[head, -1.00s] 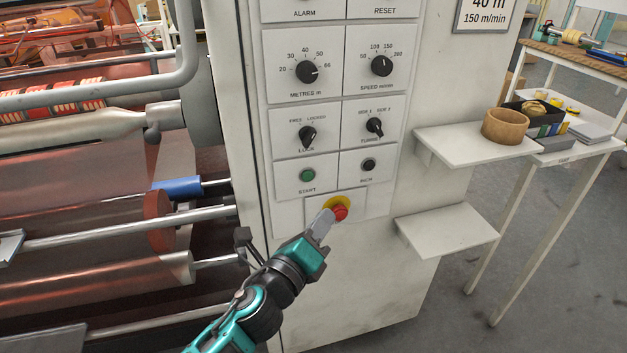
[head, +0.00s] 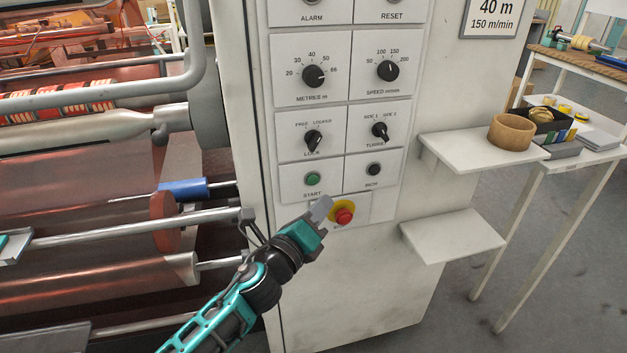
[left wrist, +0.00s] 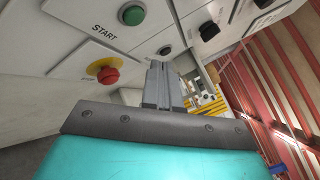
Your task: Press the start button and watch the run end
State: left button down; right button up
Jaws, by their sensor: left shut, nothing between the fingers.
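The green START button (head: 313,179) sits on the white control panel, above its START label. It also shows at the top of the left wrist view (left wrist: 132,13). My left gripper (head: 322,207) is shut and empty, its fingertips just below the START label and apart from the green button in the picture. The red emergency knob (head: 344,216) on its yellow base is just right of the fingertips; it shows left of the fingers in the left wrist view (left wrist: 108,75). My right gripper is not in view.
The black INCH button (head: 374,170) is right of START. Knobs for LOCK (head: 313,140) and TURRET (head: 380,130) sit above. Two white shelves (head: 452,236) stick out at right. Machine rollers (head: 110,235) fill the left side.

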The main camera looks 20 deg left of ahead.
pick_arm(q)
jog(key=shift+w+a, duration=0.6)
jog(key=shift+w, duration=0.25)
jog(key=shift+w+a, duration=0.55)
jog(key=shift+w, duration=0.25)
jog(key=shift+w, duration=0.1)
dwell(0.8)
jog(key=shift+w+a, duration=0.2)
jog(key=shift+w, duration=0.05)
jog(key=shift+w+a, duration=0.25)
jog(key=shift+w, duration=0.1)
dwell(0.6)
dwell(0.3)
jog(key=shift+s+d, duration=0.45)
jog(key=shift+s, duration=0.25)
jog(key=s+d, duration=0.2)
jog(key=s, duration=0.2)
jog(key=shift+s+d, duration=0.1)
jog(key=shift+d, duration=0.3)
